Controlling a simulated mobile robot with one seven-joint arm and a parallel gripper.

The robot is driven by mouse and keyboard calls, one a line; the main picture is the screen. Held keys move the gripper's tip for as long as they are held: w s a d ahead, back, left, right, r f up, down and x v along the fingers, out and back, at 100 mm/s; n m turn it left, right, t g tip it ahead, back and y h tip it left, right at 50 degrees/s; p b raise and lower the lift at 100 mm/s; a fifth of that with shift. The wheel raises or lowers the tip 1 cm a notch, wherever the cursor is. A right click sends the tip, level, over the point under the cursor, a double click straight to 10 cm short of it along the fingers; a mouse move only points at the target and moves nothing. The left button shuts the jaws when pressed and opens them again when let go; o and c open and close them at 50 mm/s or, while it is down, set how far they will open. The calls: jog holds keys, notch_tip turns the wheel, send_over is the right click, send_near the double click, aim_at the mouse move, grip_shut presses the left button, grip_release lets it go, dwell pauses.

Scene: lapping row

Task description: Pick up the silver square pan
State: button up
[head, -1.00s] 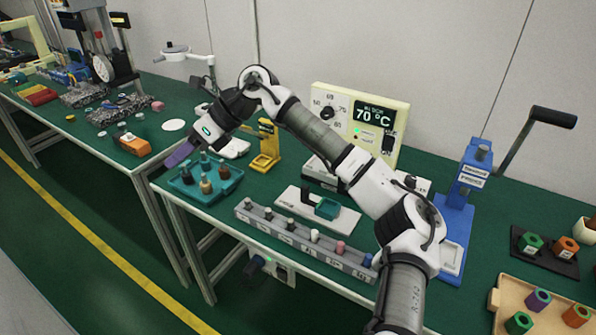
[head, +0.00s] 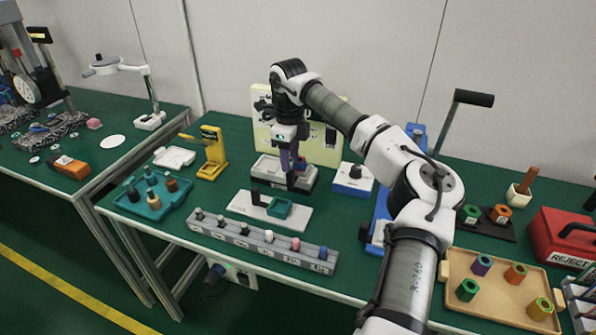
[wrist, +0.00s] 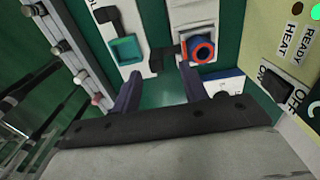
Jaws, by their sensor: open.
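The silver square pan (head: 268,170) appears to be the grey flat piece on the light unit below the yellow-cream panel. Its silver surface also seems to show in the wrist view (wrist: 194,32), with a dark block (wrist: 165,57), perhaps its handle, at its near left end. A round orange-and-blue piece (wrist: 201,50) sits on it. My gripper (head: 290,171) points down at the pan's front in the head view and hides part of it. In the wrist view my gripper (wrist: 160,80) is open, its purple fingers apart on either side below the dark block. Contact cannot be told.
A white plate with a teal cup (head: 279,208) lies just in front. A grey rack (head: 262,246) of small pegs runs along the table edge. The cream temperature panel (head: 264,128) stands behind. A blue-and-white knob box (head: 352,182) and blue lever press (head: 380,210) stand right.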

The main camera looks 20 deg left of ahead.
aim_at(291, 187)
jog(key=shift+s+d+f+p, duration=0.1)
jog(key=shift+f+p, duration=0.15)
jog(key=shift+f, duration=0.7)
jog(key=shift+s+f+p, duration=0.15)
jog(key=shift+f+p, duration=0.15)
jog(key=shift+f, duration=0.7)
jog(key=shift+s+d+f+p, duration=0.1)
jog(key=shift+f+p, duration=0.15)
jog(key=shift+f, duration=0.7)
jog(key=shift+a, duration=0.1)
grip_shut()
